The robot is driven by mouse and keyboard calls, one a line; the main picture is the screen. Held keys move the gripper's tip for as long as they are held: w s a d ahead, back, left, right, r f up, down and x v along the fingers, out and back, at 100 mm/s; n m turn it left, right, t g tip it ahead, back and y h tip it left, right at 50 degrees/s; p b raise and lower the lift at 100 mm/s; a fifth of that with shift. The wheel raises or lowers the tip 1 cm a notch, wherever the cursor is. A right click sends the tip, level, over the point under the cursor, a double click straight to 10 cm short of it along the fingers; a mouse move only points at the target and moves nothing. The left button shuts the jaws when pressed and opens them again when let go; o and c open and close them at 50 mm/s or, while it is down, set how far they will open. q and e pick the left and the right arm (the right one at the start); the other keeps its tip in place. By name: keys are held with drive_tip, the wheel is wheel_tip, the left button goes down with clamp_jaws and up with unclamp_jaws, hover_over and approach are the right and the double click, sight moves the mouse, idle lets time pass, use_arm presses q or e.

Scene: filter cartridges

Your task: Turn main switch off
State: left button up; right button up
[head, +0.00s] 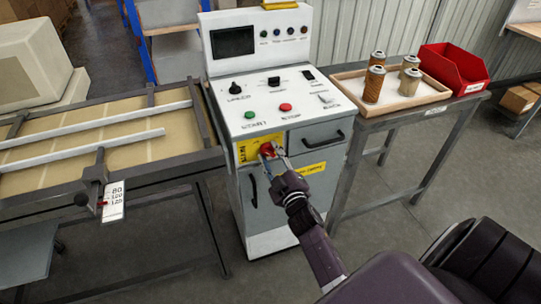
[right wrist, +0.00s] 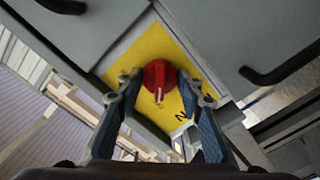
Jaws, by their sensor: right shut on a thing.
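The main switch is a red rotary knob (head: 266,149) on a yellow plate (head: 247,152) on the front of the grey control cabinet (head: 262,196). My right gripper (head: 274,152) is at the knob in the head view and partly covers it. In the right wrist view the red knob (right wrist: 158,82) sits between the two fingers of my right gripper (right wrist: 154,90), which is shut on it. The knob's handle points down in that view, with a small mark at its end. The plate's lettering is mostly hidden. My left gripper is not in view.
The cabinet's sloped top carries a green button (head: 249,115), a red button (head: 285,107) and several small controls. Drawer and door handles stick out near the knob. A tray (head: 408,103) with several cartridges and a red bin (head: 452,69) stand on the right table. A measuring bench is at left.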

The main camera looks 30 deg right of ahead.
idle(0.4)
drive_tip(key=o, duration=1.2)
drive_tip(key=shift+c, duration=0.2)
drive_tip(key=v, duration=1.2)
drive_tip(key=shift+f, duration=0.1)
